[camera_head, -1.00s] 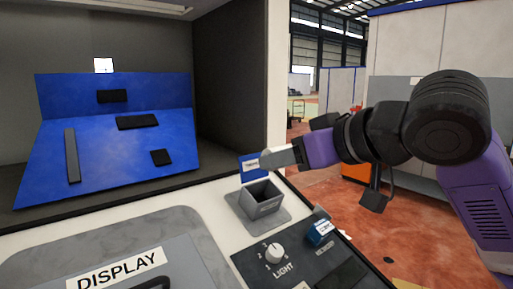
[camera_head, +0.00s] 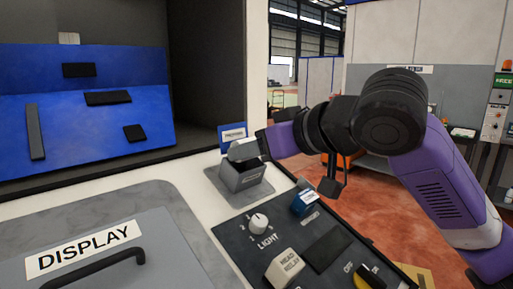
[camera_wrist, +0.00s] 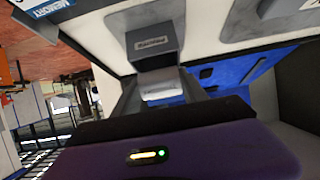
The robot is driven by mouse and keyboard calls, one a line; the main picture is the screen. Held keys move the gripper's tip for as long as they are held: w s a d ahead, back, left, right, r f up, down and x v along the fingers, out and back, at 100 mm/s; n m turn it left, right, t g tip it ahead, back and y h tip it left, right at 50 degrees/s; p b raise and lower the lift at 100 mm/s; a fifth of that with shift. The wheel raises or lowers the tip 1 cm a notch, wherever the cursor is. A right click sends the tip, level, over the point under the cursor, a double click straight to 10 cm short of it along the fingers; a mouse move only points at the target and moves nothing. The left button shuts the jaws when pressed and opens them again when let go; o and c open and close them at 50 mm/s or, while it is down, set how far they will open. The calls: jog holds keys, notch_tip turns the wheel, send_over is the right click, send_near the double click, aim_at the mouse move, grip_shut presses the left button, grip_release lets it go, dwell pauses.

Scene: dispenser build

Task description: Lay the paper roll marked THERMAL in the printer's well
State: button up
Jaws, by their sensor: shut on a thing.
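The printer's well looks to be the small grey open-topped box (camera_head: 243,181) on the white counter, with a small label on its front; it also shows in the wrist view (camera_wrist: 152,43). My gripper (camera_head: 245,151) is at the box's top, its grey fingers overlapping the rim in the head view. In the wrist view my gripper (camera_wrist: 162,98) is shut on a pale, rounded thing, seemingly the paper roll (camera_wrist: 161,87). Its marking cannot be read. The fingers hide much of the roll and the box's inside; I cannot tell whether the roll touches the box.
A blue sign (camera_head: 232,136) stands just behind the box. In front are a dark panel with a LIGHT knob (camera_head: 258,223), a blue block (camera_head: 305,202) and a HEAD RELAY block (camera_head: 285,267). A DISPLAY cover with handle (camera_head: 95,262) lies left. A blue stepped board (camera_head: 85,125) is behind.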

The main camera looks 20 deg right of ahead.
jog(key=shift+w+f, duration=0.15)
jog(key=shift+f, duration=0.3)
jog(key=shift+f+b, duration=0.3)
jog(key=shift+b, duration=0.05)
